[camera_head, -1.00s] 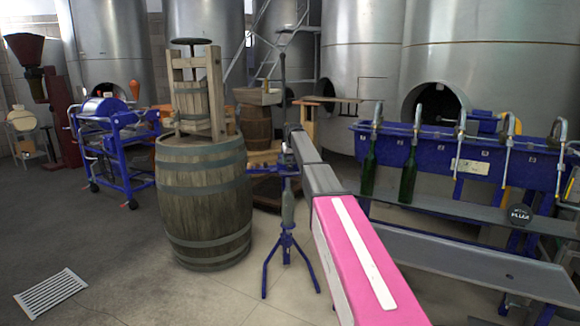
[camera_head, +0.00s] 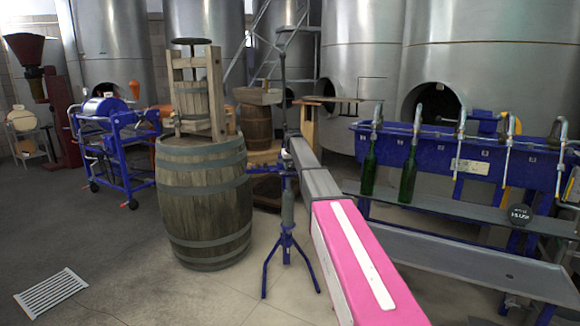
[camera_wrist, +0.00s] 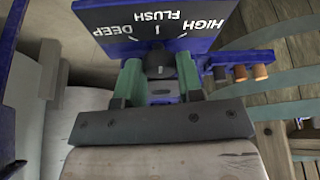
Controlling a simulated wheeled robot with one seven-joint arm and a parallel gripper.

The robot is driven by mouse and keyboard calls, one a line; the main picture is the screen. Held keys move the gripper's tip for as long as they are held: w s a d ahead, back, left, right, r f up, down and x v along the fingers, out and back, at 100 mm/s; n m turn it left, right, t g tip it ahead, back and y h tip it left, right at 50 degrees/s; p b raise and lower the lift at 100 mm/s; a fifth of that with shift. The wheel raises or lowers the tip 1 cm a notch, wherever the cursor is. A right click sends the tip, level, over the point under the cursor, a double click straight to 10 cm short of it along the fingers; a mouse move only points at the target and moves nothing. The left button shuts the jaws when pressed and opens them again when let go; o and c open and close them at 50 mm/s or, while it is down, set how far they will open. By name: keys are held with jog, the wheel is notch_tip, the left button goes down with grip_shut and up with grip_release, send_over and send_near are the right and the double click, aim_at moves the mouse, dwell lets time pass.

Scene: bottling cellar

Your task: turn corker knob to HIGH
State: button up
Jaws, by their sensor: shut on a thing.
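The corker (camera_head: 288,240) is a blue tripod stand with a tall post, just right of the big barrel. In the wrist view its dark blue dial plate (camera_wrist: 110,20) carries upside-down white words: DEEP at left, FLUSH in the middle, HIGH at right. The dark round knob (camera_wrist: 159,64) sits at the plate's lower edge. My gripper (camera_wrist: 160,83) has its two green fingers on either side of the knob, shut on it. I cannot tell clearly which word the knob points to. In the head view my grey and pink arm hides the knob and gripper.
Several corks (camera_wrist: 240,73) stand in a holder right of the knob. The barrel (camera_head: 203,205) with a wooden press on top stands close left of the corker. A blue filling bench (camera_head: 440,150) with green bottles is at right. A floor grate (camera_head: 50,293) lies at front left.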

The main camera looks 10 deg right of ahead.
jog(key=shift+a+m+h, duration=0.1)
jog(key=shift+m+h, duration=0.7)
jog(key=shift+m, duration=1.3)
jog(key=o, duration=0.9)
jog(key=d+v, duration=0.1)
jog(key=v, duration=0.9)
jog(key=shift+s+a+r, duration=0.2)
jog(key=shift+a+r, duration=0.2)
jog(key=shift+a, duration=0.1)
